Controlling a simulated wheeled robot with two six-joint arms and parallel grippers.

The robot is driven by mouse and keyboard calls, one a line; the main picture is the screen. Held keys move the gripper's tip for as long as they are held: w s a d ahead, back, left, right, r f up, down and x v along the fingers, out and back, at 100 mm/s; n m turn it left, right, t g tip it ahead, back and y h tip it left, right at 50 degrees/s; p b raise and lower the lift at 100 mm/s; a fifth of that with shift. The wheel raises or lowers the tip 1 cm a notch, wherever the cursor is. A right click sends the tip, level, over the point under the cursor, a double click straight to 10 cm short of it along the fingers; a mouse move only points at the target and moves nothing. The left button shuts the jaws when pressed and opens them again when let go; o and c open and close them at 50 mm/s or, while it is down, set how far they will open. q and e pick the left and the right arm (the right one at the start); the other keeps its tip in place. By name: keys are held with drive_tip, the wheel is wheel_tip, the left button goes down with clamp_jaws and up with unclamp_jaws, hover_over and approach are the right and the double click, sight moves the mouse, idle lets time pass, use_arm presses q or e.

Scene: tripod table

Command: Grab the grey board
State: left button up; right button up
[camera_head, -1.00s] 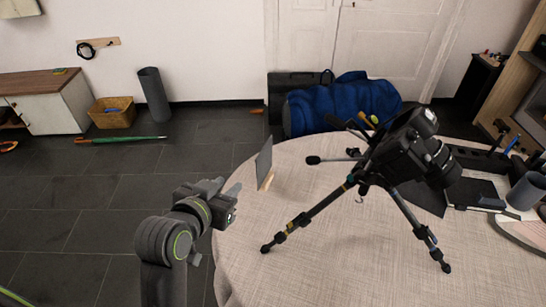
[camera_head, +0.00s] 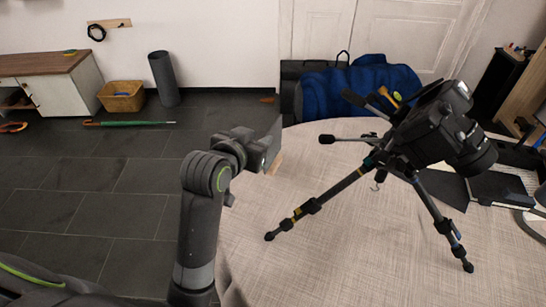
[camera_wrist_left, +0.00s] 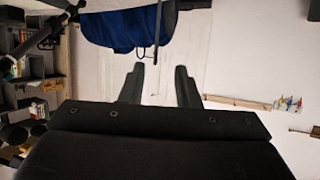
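The grey board (camera_head: 274,138) stands upright on the left edge of the round table, with a light wooden piece (camera_head: 276,163) at its foot. My left gripper (camera_head: 258,150) is beside the board's left side and hides part of it in the head view. In the left wrist view, the two fingers of my left gripper (camera_wrist_left: 158,85) are apart, with no board clearly seen between them. I cannot tell whether the gripper touches the board. My right gripper is not in view.
A tripod with a camera (camera_head: 440,135) stands on the round table (camera_head: 340,240), right of the board. A blue bag (camera_head: 360,88) is behind the table. The table's front left part is clear.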

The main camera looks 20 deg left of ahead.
use_arm(q)
hover_over(273, 148)
drive_tip(key=shift+f, duration=1.45)
drive_tip(key=shift+a+b, duration=0.15)
drive_tip(key=shift+b, duration=0.15)
clamp_jaws()
